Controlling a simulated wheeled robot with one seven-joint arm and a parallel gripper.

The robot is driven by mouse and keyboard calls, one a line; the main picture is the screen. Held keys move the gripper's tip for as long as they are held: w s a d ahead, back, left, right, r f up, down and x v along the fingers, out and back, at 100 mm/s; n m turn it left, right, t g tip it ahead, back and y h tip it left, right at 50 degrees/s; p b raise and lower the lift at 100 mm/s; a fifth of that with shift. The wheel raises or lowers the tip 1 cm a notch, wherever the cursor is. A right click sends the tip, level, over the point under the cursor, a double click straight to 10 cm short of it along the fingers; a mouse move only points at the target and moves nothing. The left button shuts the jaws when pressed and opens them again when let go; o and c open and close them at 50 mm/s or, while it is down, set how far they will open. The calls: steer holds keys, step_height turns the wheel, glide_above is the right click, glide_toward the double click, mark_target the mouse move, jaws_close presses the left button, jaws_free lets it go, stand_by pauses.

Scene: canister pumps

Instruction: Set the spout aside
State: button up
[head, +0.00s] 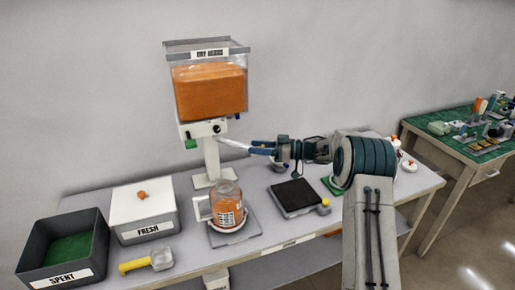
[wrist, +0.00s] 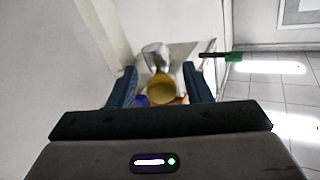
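The spout (head: 234,145) is a slim pale grey piece, sloping from near the front of the dispenser (head: 207,131) down toward my gripper. I cannot tell whether it touches the dispenser. My gripper (head: 260,147) points left at its lower end. In the wrist view, a silvery piece with a round yellow end (wrist: 161,88), which seems to be the spout, lies between my fingertips (wrist: 161,76). The fingers stand apart, with a narrow gap on each side of it, so my gripper looks open around it. The exact contact is blurred.
Below stand a jug (head: 229,211) on a grey plate, a black pad (head: 297,196), a white FRESH box (head: 143,214), a dark SPENT bin (head: 92,262) and a yellow-handled scoop (head: 135,265). The dispenser's green knob (head: 191,143) juts out nearby. Some bare tabletop shows between them.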

steer(key=shift+d, duration=0.15)
steer(key=s+d+b, duration=0.2)
steer(key=d, duration=1.1)
steer(key=shift+d, duration=0.2)
